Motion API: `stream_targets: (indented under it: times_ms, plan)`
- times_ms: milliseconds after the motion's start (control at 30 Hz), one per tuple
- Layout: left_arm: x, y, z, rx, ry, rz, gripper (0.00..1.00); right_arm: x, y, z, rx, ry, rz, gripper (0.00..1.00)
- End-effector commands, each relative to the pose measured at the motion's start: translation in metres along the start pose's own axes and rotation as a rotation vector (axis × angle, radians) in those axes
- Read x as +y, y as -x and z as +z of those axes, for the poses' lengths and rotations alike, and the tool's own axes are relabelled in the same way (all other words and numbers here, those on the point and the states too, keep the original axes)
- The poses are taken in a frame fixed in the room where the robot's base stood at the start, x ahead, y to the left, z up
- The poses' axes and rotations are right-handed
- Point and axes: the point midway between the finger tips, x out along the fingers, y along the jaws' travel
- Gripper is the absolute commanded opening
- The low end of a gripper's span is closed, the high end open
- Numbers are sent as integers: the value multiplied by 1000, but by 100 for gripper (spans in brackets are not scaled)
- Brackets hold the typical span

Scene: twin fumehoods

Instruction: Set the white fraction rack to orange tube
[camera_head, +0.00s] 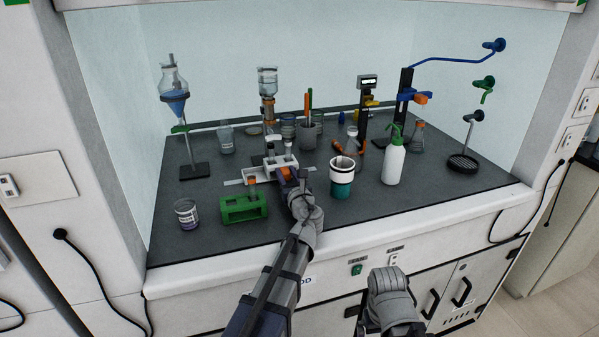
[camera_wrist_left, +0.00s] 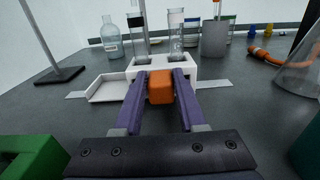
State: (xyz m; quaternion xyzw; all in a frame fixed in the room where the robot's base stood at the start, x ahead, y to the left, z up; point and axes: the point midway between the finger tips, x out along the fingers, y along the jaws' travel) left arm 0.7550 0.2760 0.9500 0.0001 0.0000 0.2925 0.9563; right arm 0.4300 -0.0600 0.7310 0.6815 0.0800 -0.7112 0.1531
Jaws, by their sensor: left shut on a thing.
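The white fraction rack (camera_head: 276,161) sits on a flat rail on the dark hood floor, below the glass column on its stand. In the left wrist view the rack (camera_wrist_left: 208,68) holds upright glass tubes (camera_wrist_left: 176,32), and its empty white tray side (camera_wrist_left: 108,90) reaches left. My left gripper (camera_head: 289,173) is at the front of the rack. In the left wrist view its purple fingers (camera_wrist_left: 160,90) are shut on an orange block (camera_wrist_left: 160,82) at the rack's front. I cannot tell which tube is the orange one. My right gripper (camera_head: 388,302) is low, outside the hood; its fingertips are hidden.
A green rack (camera_head: 243,208) stands close left of my left gripper, with a labelled jar (camera_head: 187,214) beyond it. A teal-and-white cup (camera_head: 342,178) and a spray bottle (camera_head: 394,160) stand to the right. A funnel stand (camera_head: 195,171) is at back left.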

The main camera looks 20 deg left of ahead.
Motion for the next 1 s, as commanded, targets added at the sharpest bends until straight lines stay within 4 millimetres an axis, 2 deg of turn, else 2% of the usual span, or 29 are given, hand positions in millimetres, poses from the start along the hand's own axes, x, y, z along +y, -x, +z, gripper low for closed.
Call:
stream_targets:
  times_ms: [33,167,533,567,800,1000]
  plan:
    - [9,1,0,0,0,3,0,0,0,0,0,0,0,100]
    - [17,1,0,0,0,2,0,0,0,0,0,0,0,100]
    - [18,0,0,0,0,2,0,0,0,0,0,0,0,100]
    - [18,0,0,0,0,2,43,0,0,0,0,0,0,100]
    - [18,0,0,0,0,1,70,0,0,0,0,0,0,100]
    - [18,0,0,0,0,1,70,0,0,0,0,0,0,100]
